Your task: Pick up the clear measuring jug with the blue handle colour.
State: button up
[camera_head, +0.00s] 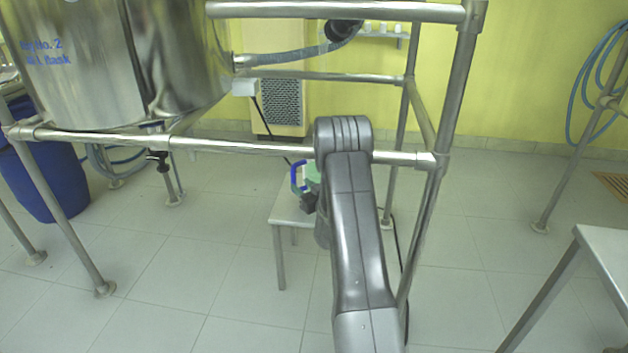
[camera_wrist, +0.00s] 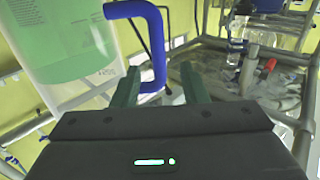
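The measuring jug is a clear, green-tinted vessel with a blue handle. In the head view the jug (camera_head: 313,178) is at a small steel table, partly hidden by my arm, with its blue handle (camera_head: 296,177) on the left. In the wrist view the jug (camera_wrist: 65,40) fills the upper left, and the handle (camera_wrist: 155,50) curves down toward my gripper (camera_wrist: 160,88). The two fingers stand apart with the handle's lower part between them in the picture. I see no clear contact. In the head view my gripper (camera_head: 308,202) is a dark shape just below the jug.
The small steel table (camera_head: 285,213) stands behind a steel pipe frame (camera_head: 240,148), whose crossbar runs near my arm. A large steel tank (camera_head: 120,60) hangs at the left above a blue drum (camera_head: 45,180). Another table (camera_head: 605,250) is at the right. Tiled floor is open in front.

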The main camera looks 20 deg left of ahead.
aim_at(295, 180)
jog(key=b+x, duration=0.2)
jog(key=x, duration=0.3)
jog(key=shift+w+a+f, duration=0.2)
jog(key=shift+w, duration=0.05)
jog(key=shift+w+a+r+b, duration=0.1)
jog(key=shift+w+a+b, duration=0.1)
jog(key=shift+a+b, duration=0.1)
grip_shut()
dwell(0.8)
jog(key=shift+r, duration=0.25)
